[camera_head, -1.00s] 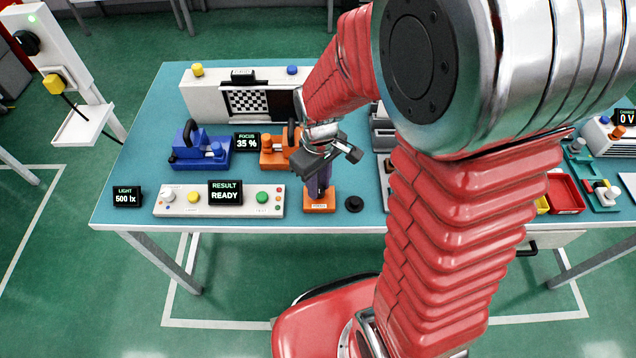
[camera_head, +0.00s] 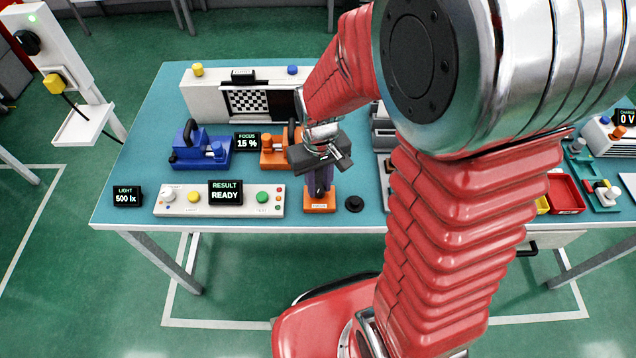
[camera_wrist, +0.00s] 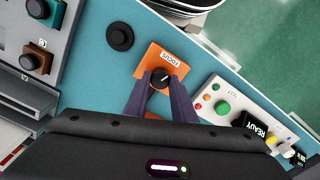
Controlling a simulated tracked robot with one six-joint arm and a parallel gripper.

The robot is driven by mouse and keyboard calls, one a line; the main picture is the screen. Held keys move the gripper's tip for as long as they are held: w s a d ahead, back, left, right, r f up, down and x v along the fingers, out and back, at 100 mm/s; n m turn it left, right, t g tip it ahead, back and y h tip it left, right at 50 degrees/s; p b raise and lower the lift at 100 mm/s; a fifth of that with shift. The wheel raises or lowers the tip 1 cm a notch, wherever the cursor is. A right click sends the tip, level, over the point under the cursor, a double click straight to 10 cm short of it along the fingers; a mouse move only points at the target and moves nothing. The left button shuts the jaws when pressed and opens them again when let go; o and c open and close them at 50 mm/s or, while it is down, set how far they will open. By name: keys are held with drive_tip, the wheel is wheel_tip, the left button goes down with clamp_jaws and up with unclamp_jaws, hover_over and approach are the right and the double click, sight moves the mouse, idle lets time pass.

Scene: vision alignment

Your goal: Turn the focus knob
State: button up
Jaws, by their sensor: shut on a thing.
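The focus knob (camera_wrist: 160,78) is a small black knob with a white pointer mark, on top of an orange block (camera_wrist: 149,60) labelled FOCUS in the wrist view. The block (camera_head: 320,203) also stands near the table's front edge in the head view. My gripper (camera_wrist: 160,88) points down over the block, its two purple fingers shut on the knob from both sides. The focus display (camera_head: 247,142) reads 15 %.
A control panel (camera_head: 222,207) with buttons and a READY display stands left of the block. A black round disc (camera_head: 354,203) lies just right of it. A blue fixture (camera_head: 199,150) and a checkerboard screen (camera_head: 248,101) stand behind.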

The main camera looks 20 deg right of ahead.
sight(319, 187)
drive_tip(key=shift+m, duration=0.8)
drive_tip(key=o, duration=1.1)
drive_tip(key=shift+c, duration=0.2)
drive_tip(key=shift+r, duration=0.1)
wheel_tip(319, 187, up, 14)
drive_tip(key=shift+f, duration=0.2)
drive_tip(key=shift+w, duration=0.15)
